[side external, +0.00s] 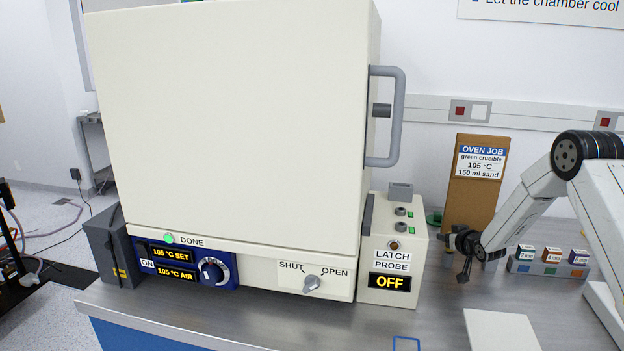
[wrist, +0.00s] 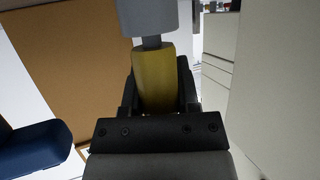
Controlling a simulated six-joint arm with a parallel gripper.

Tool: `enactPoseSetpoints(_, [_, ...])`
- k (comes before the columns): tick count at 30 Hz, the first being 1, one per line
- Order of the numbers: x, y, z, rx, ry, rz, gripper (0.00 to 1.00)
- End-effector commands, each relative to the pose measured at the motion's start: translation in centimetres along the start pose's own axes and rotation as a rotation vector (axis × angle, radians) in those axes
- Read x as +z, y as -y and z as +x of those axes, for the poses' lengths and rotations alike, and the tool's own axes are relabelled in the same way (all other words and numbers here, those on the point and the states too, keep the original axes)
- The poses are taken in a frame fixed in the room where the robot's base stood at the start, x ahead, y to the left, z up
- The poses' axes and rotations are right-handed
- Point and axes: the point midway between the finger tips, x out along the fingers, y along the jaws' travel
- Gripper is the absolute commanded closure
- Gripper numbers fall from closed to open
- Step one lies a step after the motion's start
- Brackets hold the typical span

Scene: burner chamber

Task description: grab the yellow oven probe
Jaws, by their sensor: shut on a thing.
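The yellow oven probe (wrist: 153,78) fills the space between my fingers in the wrist view. A dark neck and a grey cylindrical part (wrist: 147,16) stand beyond its yellow body. My gripper (wrist: 157,92) is shut on the yellow body, with a black finger on each side. In the side view my gripper (side external: 464,246) is low over the bench, just right of the latch-probe box (side external: 392,250). I cannot make out the yellow probe in that view.
The large cream oven (side external: 230,130) has its front closed, with a grey handle (side external: 398,115) on its right. A brown job board (side external: 474,185) stands behind my gripper. A rack of small boxes (side external: 548,268) is to the right. A pale plate (side external: 501,330) lies in front.

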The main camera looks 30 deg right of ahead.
Motion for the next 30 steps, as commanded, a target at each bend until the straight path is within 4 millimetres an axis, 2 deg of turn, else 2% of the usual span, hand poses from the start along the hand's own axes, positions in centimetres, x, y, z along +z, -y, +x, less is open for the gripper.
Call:
enactPoseSetpoints(18, [-7.1, 0.0, -2.9, 0.000, -0.004, -0.001, 1.00])
enactPoseSetpoints(24, [-8.3, 0.0, -3.4, 0.000, -0.002, -0.001, 1.00])
enactPoseSetpoints(30, [-8.6, 0.0, -3.5, 0.000, -0.001, 0.000, 1.00])
